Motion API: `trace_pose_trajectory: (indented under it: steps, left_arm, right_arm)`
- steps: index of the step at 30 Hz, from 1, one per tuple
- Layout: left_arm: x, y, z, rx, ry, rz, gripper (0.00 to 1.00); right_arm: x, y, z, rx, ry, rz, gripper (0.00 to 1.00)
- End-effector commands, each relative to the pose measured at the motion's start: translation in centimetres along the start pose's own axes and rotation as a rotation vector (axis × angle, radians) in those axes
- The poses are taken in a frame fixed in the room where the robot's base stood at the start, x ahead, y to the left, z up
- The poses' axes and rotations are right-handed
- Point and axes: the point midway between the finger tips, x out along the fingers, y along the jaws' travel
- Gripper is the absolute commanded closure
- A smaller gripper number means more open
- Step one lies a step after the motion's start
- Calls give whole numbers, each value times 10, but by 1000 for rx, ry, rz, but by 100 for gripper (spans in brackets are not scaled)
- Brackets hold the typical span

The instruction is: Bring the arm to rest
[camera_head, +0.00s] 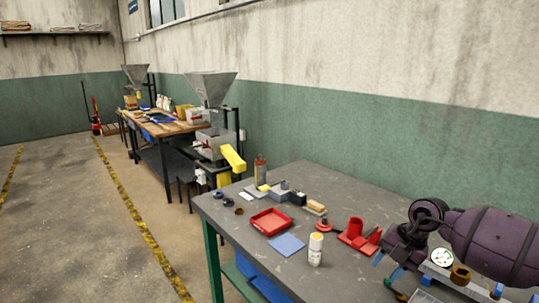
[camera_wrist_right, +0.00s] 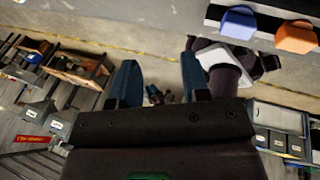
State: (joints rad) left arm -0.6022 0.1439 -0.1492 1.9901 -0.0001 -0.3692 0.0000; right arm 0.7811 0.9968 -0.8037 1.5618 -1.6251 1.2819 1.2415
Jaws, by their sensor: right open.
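My right arm (camera_head: 490,240), purple and black, is bent in at the lower right of the head view, by the right end of the grey workbench (camera_head: 350,192). My right gripper (camera_head: 385,268) is small and partly lost among dark parts there; blue finger ends show. In the right wrist view, its two dark blue fingers (camera_wrist_right: 158,82) stand wide apart with nothing between them. It is open and empty. My left gripper is not in view.
A red tray (camera_head: 270,222), a blue sheet (camera_head: 287,244), a white bottle with a yellow cap (camera_head: 316,250) and a red holder (camera_head: 358,236) stand on the bench. A brown cup (camera_head: 460,275) is close to my arm. Hopper machines (camera_head: 212,90) stand behind. The floor at left is clear.

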Motion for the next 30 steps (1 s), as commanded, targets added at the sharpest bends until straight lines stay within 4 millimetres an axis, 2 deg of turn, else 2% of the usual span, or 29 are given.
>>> trace_pose_trajectory:
  steps: [1, 3, 7, 12, 15, 19, 23, 26, 30]
  left_arm:
    - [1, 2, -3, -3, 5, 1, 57]
    - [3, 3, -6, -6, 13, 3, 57]
    - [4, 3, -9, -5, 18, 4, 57]
    - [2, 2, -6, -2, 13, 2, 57]
    - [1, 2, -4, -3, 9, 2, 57]
    - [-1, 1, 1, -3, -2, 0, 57]
    - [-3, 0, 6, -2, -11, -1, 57]
    - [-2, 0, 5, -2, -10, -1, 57]
    - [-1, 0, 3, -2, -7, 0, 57]
  right_arm:
    - [16, 10, -19, -24, 54, 82, 57]
    - [32, 26, -45, -50, 122, 212, 57]
    - [49, 57, -93, -58, 235, 492, 57]
    - [45, 87, -139, 26, 321, 859, 57]
    - [34, 96, -153, 125, 334, 1058, 57]
    - [17, 96, -157, 304, 309, 1287, 57]
    - [3, 82, -150, 531, 239, 1463, 57]
    - [-2, 62, -140, 733, 162, 1552, 57]
    - [0, 20, -127, 1037, 27, 1602, 57]
